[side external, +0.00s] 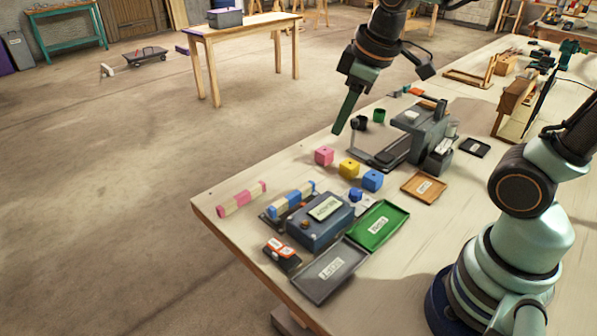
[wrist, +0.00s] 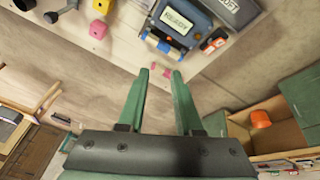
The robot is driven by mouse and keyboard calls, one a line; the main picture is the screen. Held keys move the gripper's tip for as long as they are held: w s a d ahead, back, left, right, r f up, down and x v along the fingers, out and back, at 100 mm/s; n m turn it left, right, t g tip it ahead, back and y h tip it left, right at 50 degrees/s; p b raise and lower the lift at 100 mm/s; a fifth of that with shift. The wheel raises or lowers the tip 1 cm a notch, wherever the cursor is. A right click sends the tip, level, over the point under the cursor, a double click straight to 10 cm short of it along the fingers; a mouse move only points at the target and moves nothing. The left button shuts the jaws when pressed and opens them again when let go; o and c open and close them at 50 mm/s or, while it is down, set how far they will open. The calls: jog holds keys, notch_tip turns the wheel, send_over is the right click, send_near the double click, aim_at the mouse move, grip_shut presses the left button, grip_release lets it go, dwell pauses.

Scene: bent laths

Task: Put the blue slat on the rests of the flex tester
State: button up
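The blue slat (side external: 291,199), banded blue and cream, lies along the far side of the flex tester (side external: 318,226), over its dark base. I cannot tell whether it sits on both rests. In the wrist view the flex tester (wrist: 183,20) is at the top, and the blue slat (wrist: 160,42) shows along its lower side. My gripper (side external: 338,130) is raised above the table, beyond the coloured blocks and away from the slat. In the wrist view my gripper (wrist: 160,72) has its two green fingers apart, with nothing between them.
A pink-and-cream slat (side external: 241,198) lies near the table's left edge. Pink (side external: 324,156), yellow (side external: 349,168) and blue (side external: 372,180) blocks stand beyond the tester. Green (side external: 396,221) and grey (side external: 318,287) trays lie beside it. A grey-green machine (side external: 425,128) stands behind.

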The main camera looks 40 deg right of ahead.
jog(key=shift+s+d+r+m+t, duration=0.1)
jog(key=shift+s+m+t, duration=0.15)
jog(key=shift+s+m, duration=0.55)
jog(key=shift+s+d+f+m+t, duration=0.15)
jog(key=shift+s+m+t, duration=0.15)
jog(key=shift+s+m, duration=0.5)
jog(key=shift+s+d+r+m+t, duration=0.2)
jog(key=shift+s+m, duration=0.35)
jog(key=shift+m, duration=0.45)
